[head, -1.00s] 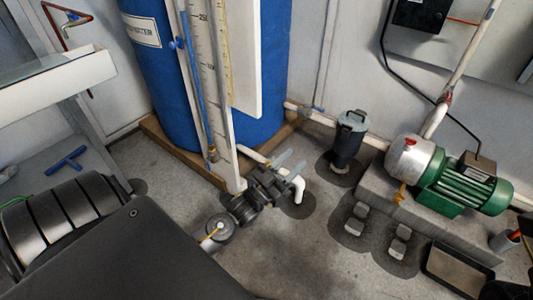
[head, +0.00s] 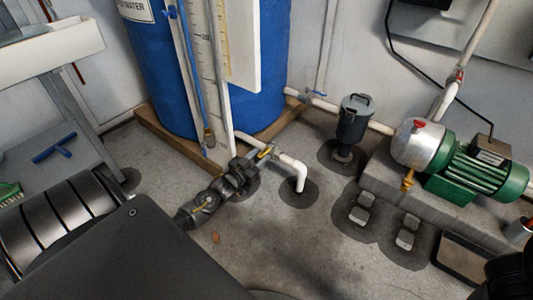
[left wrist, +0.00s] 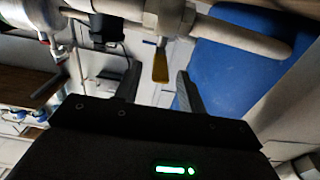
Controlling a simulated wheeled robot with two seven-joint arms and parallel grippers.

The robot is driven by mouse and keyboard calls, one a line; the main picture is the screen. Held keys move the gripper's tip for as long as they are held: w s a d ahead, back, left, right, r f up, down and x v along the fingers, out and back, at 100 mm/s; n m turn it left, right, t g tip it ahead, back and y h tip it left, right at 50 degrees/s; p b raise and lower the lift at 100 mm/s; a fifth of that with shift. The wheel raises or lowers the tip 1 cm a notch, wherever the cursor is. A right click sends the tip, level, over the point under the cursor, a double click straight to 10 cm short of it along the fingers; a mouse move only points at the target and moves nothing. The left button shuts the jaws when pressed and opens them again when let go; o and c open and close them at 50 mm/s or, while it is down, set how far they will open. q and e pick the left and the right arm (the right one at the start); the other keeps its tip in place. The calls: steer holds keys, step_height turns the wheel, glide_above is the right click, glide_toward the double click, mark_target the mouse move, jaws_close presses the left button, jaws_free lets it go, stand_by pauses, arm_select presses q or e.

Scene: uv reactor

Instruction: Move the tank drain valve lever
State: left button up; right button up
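The tank drain valve lever (head: 265,152) is a small yellow handle on the white pipe (head: 292,168) at the foot of the blue tank (head: 262,70). In the left wrist view the yellow lever (left wrist: 160,64) hangs below the pipe and shows between my fingers. My left gripper (left wrist: 157,88) is open, with a gap on each side of the lever in that view; touch cannot be told. In the head view my left gripper (head: 254,160) is right at the valve, and its fingers partly hide it.
A green motor pump (head: 465,175) stands on a concrete block at the right. A dark canister (head: 353,122) stands beside it. A wooden base (head: 180,141) lies under the tank. A shelf with a blue squeegee (head: 54,147) is at the left. Open floor lies in front.

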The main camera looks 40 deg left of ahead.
mark_target(266, 149)
arm_select(q)
steer(key=w+b, duration=0.2)
steer(key=w, duration=0.3)
jaws_close()
stand_by(0.3)
